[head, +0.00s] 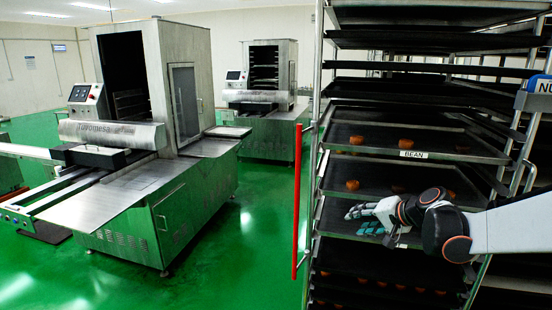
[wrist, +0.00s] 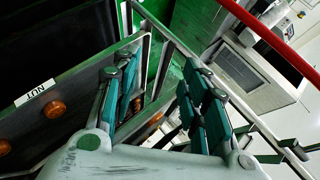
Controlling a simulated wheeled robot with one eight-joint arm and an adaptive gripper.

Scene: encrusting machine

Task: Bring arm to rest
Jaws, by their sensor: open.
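My arm reaches in from the right edge of the head view, in front of the tray rack. My gripper (head: 372,218) is at its left end, in front of the rack's middle trays, and looks empty. In the wrist view my gripper (wrist: 163,100) shows its two teal-padded fingers spread apart with nothing between them. The rack (head: 310,165) is tall, with dark trays on several levels. A tray labelled BEAN (head: 455,157) is just above my gripper. A NUT label (wrist: 35,93) shows on a tray edge in the wrist view. I cannot tell whether the gripper touches the rack.
Small orange-brown pieces (head: 352,185) lie on several trays. A red vertical bar (head: 297,200) runs along the rack's left side. A steel machine (head: 150,205) stands at left, another (head: 268,130) behind it. Green floor (head: 245,255) is clear between machine and rack.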

